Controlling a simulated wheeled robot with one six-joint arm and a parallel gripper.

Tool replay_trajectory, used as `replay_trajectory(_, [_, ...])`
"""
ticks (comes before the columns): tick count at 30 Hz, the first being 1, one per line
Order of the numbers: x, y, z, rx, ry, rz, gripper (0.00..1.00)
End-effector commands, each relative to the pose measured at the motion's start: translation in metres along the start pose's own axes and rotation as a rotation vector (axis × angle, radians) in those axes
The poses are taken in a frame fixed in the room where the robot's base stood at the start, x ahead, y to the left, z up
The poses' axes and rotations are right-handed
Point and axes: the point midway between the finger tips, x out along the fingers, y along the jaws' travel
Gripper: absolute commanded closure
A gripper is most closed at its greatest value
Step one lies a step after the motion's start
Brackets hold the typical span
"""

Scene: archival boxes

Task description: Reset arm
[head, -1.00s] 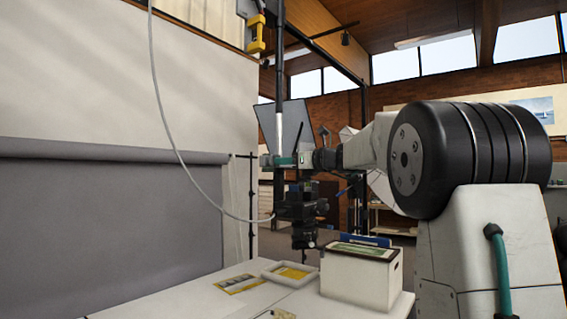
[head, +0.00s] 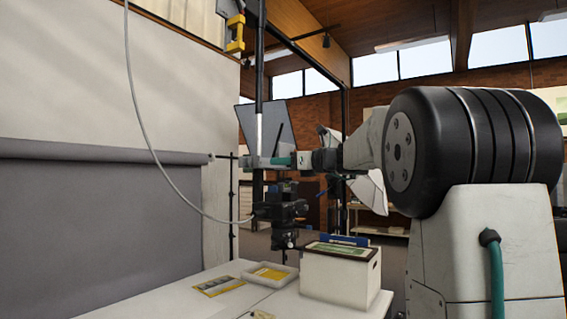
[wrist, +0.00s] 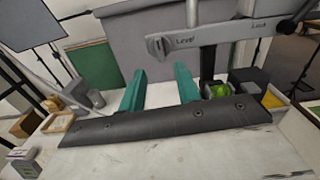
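My arm reaches from the right toward the middle in the head view. My gripper (head: 272,162) is at its left end, level and well above the white table (head: 150,302); it looks small there, beside the copy-stand column. In the wrist view two teal fingers of my gripper (wrist: 159,72) stand apart, with only grey backdrop and white table visible between them. I see nothing held.
A white archival box (head: 340,277) with folders stands at the table's right. Left of it are a shallow tray (head: 287,279) and a yellow sheet (head: 218,285). A black camera (head: 280,210) hangs close below the gripper. A grey backdrop (head: 100,235) fills the left.

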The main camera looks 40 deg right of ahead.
Motion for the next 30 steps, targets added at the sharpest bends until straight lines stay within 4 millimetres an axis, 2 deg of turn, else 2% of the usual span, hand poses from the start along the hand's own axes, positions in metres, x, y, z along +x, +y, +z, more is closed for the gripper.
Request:
replay_trajectory(9, [0.0,0.0,0.0,-0.005,0.0,0.0,0.67])
replay_trajectory(13, [0.0,0.002,-0.004,-0.116,0.015,0.009,0.67])
replay_trajectory(14, [0.0,0.003,-0.013,-0.17,0.043,0.019,0.67])
replay_trajectory(17, [-0.007,0.019,-0.073,-0.397,0.199,0.102,0.67])
replay_trajectory(18, [-0.013,0.037,-0.098,-0.506,0.267,0.164,0.67])
replay_trajectory(23, [-0.043,0.129,-0.177,-0.917,0.455,0.503,0.67])
replay_trajectory(24, [-0.054,0.153,-0.195,-1.012,0.484,0.601,0.67])
replay_trajectory(26, [-0.073,0.188,-0.218,-1.152,0.514,0.754,0.67])
replay_trajectory(30, [-0.131,0.264,-0.271,-1.465,0.529,1.149,0.67])
